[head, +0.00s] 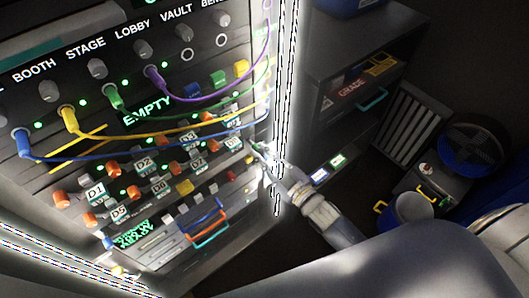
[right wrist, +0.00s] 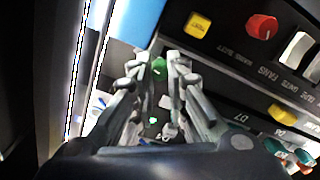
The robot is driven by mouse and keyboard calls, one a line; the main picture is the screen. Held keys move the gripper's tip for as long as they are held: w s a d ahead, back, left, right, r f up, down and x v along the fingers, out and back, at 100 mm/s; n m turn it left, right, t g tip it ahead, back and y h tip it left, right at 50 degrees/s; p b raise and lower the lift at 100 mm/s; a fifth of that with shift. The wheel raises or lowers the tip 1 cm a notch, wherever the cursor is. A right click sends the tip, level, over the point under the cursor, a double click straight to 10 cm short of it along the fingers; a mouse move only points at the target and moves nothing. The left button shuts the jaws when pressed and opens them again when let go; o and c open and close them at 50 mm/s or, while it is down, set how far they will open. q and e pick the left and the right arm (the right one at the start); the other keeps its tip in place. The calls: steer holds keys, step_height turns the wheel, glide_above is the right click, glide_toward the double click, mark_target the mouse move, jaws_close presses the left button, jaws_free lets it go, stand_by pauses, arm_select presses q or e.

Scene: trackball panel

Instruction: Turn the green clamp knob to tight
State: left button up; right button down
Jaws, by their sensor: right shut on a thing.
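The green clamp knob (right wrist: 159,66) shows in the right wrist view between the fingertips of my right gripper (right wrist: 157,69). The fingers are closed around it, and only a small part of its green top shows. In the head view my right gripper (head: 262,153) reaches in from the lower right to the right edge of the panel (head: 155,80), and its fingers hide the knob there. I cannot read the knob's tight mark or its turn angle. My left gripper is in neither view.
Coloured cables hang across the panel, such as the blue plug (head: 22,143) and its cable. In the wrist view a red knob (right wrist: 262,26) and a yellow button (right wrist: 197,25) are near the gripper. A blue bin (head: 411,208) and a fan (head: 470,149) stand at the right.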

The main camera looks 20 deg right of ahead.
steer(key=m+p, duration=0.1)
steer(key=m, duration=0.3)
steer(key=shift+m+p, duration=0.3)
steer(key=shift+p, duration=0.05)
steer(key=m, duration=0.3)
steer(key=shift+m+p, duration=0.3)
steer(key=shift+p, duration=0.1)
steer(key=m, duration=0.3)
steer(key=shift+f+m, duration=0.1)
steer(key=shift+m, duration=0.2)
steer(key=m, duration=0.3)
steer(key=shift+m, duration=0.3)
steer(key=m+b, duration=0.1)
steer(key=m, duration=0.2)
steer(key=shift+m, duration=0.4)
steer(key=shift+m+b, duration=2.8)
steer(key=shift+m, duration=4)
